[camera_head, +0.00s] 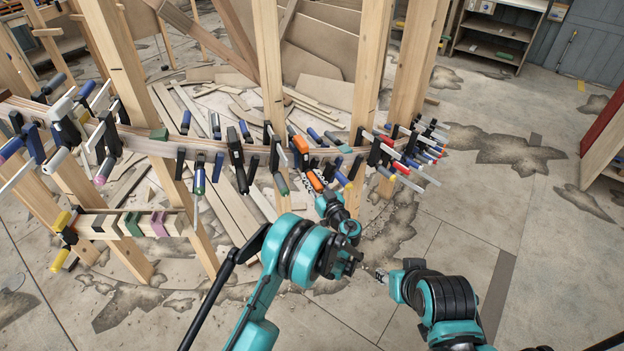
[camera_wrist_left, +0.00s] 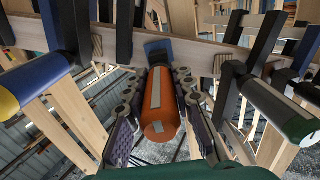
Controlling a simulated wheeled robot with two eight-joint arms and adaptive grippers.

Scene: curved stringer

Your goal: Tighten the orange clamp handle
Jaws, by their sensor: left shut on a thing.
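The orange clamp (camera_head: 300,145) hangs on the curved wooden stringer (camera_head: 340,153), in the middle of the head view. Its orange handle (camera_head: 315,180) points down toward me. In the left wrist view the orange handle (camera_wrist_left: 158,105) lies between the two dark padded fingers of my left gripper (camera_wrist_left: 160,90), one on each side. My left gripper (camera_head: 324,197) is shut on this handle, its fingers partly hidden by the wrist in the head view. My right gripper (camera_head: 376,274) is low and right, away from the clamps; its finger opening is too small to tell.
Several clamps with blue, black, green and red handles crowd the stringer on both sides; a dark green one (camera_wrist_left: 285,115) is close at right in the wrist view. Wooden posts (camera_head: 270,80) stand behind. The floor (camera_head: 460,200) at right is clear.

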